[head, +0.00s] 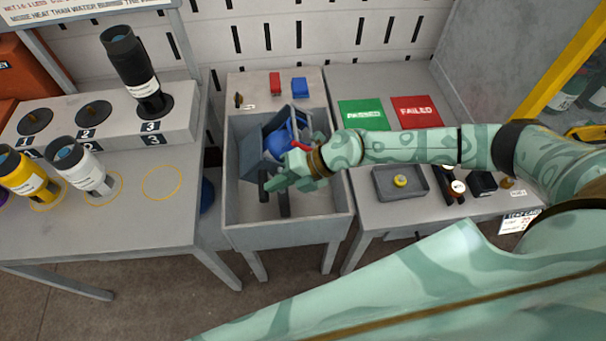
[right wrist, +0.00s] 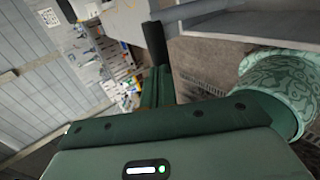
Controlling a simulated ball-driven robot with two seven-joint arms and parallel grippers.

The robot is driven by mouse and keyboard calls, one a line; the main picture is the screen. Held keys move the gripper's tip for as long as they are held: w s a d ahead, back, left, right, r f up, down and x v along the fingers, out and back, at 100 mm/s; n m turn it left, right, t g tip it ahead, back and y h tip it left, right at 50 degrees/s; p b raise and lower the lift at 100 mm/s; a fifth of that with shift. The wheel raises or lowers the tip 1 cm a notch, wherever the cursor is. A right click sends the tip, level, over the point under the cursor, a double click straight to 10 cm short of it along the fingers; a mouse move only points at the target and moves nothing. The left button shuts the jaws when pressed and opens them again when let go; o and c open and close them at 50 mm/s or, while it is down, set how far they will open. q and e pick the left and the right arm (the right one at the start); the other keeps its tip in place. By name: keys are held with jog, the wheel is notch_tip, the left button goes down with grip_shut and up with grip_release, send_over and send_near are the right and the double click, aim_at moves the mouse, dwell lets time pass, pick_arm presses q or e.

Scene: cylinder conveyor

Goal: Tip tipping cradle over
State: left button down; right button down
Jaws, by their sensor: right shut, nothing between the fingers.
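The tipping cradle, a grey tilted shape (head: 257,148), sits inside the grey bin (head: 232,205) in the middle of the head view. A rounded blue thing (head: 277,146) shows in it, with a small red part beside it. My right gripper (head: 266,187) reaches in from the right, in front of the cradle and over the bin. It is shut and empty, and whether it touches the cradle cannot be told. It hides part of the cradle. In the right wrist view my gripper (right wrist: 157,70) shows large, and the cradle cannot be made out. My left gripper is not in view.
On the left table stand black (head: 130,70), white (head: 82,167) and yellow (head: 28,175) cylinders, and a numbered rack (head: 180,123). Red (head: 274,83) and blue (head: 299,87) blocks sit behind the bin. Green (head: 362,114) and red (head: 416,111) mats and a grey tray (head: 380,190) lie right.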

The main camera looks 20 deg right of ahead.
aim_at(260, 190)
jog(key=shift+w+a+f+p, duration=0.15)
jog(key=shift+a+p, duration=0.35)
jog(key=shift+a, duration=0.15)
jog(key=shift+w+a+f+p, duration=0.1)
jog(key=shift+w+a+p, duration=0.1)
jog(key=shift+a+p, duration=0.35)
jog(key=shift+w+a+f+p, duration=0.15)
jog(key=shift+a+p, duration=0.25)
jog(key=shift+a, duration=0.35)
jog(key=shift+x, duration=2.85)
jog(key=shift+f, duration=0.1)
